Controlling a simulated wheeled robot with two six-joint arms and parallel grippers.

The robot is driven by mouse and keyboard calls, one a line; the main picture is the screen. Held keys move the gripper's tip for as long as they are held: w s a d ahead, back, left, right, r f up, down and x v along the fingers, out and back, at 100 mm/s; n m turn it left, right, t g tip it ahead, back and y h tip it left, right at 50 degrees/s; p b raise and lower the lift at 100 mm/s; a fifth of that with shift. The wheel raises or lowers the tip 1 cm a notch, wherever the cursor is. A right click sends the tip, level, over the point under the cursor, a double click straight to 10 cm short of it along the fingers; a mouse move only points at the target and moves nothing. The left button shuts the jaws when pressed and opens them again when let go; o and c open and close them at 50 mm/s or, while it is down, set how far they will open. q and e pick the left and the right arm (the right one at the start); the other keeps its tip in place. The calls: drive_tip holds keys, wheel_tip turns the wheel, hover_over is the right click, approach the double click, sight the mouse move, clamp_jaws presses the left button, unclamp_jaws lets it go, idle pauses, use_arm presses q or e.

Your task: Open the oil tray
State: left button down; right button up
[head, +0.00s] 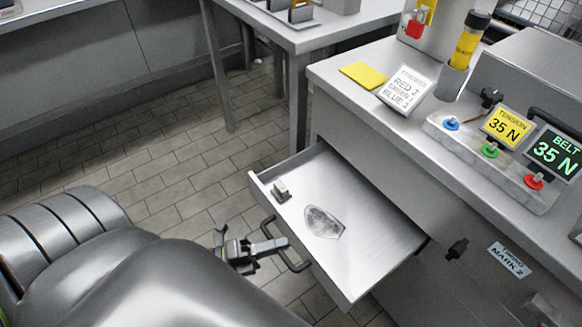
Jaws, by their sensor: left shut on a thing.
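The oil tray (372,232) is a flat metal drawer that stands well out from the front of the grey cabinet. A small metal block (281,190) and a dark grey patch (322,222) are inside it. Its dark bar handle (299,266) is on the front face. My left gripper (283,243) reaches in from the left and is shut on the handle. The handle's upper end shows beyond the fingers. My right gripper is not in view.
On the cabinet top are a yellow pad (363,75), a white note card (405,90) and a panel with coloured knobs (490,150) and two displays. A dark knob (457,249) sticks out of the cabinet front. Tiled floor (165,150) is clear left of the tray.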

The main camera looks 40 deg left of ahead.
use_arm(q)
drive_tip(key=shift+s+a, duration=0.2)
drive_tip(key=shift+s, duration=0.2)
drive_tip(key=c, duration=1.5)
unclamp_jaws()
drive_tip(key=shift+o, duration=0.2)
drive_tip(key=b+v, duration=0.1)
drive_tip(key=v, duration=1.6)
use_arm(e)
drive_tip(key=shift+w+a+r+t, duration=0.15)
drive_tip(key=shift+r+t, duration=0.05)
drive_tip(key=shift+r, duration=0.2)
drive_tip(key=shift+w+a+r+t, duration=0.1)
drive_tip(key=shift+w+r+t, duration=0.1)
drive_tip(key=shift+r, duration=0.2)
use_arm(q)
drive_tip(key=shift+a, duration=0.1)
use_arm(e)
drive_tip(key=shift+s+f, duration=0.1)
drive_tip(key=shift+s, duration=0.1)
